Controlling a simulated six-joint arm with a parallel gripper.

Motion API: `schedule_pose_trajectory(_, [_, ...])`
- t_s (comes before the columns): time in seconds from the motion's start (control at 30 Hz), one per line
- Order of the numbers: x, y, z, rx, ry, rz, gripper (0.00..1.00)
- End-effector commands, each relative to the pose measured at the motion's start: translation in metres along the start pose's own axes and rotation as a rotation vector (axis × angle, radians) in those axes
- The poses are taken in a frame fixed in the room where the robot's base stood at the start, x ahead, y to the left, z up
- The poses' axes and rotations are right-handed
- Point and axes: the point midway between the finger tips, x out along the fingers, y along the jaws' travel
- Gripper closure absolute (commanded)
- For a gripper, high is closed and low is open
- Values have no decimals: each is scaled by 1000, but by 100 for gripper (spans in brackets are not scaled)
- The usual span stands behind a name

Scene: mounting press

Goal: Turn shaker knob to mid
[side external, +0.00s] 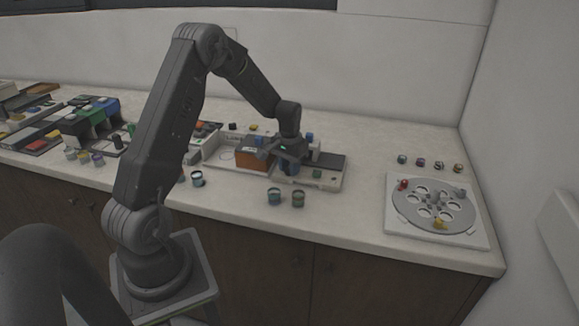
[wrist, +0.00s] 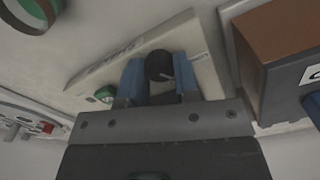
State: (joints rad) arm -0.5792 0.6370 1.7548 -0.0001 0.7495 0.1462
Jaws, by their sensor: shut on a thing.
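The shaker knob (wrist: 159,66) is a dark round knob with a light pointer line, on the pale front panel of a device (wrist: 105,72) in the wrist view. My gripper (wrist: 161,76) has its two blue fingers on either side of the knob and is shut on it. In the side view my gripper (side external: 292,168) is at the front of the pale device (side external: 330,182), and the knob is hidden there behind the fingers. A green button (wrist: 104,93) sits on the same panel, left of the knob in the wrist view.
An orange-brown block (side external: 251,158) stands just left of my gripper. Two small jars (side external: 274,197) (side external: 298,198) stand on the counter in front of the device. A white plate with a round grey disc (side external: 408,222) lies at the right.

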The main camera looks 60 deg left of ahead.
Motion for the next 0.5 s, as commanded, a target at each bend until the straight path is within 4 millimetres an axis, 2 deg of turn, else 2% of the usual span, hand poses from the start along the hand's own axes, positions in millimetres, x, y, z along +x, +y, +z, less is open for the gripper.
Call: schedule_pose_trajectory(0.5, [-1, 0, 0, 414, -1, 0, 95])
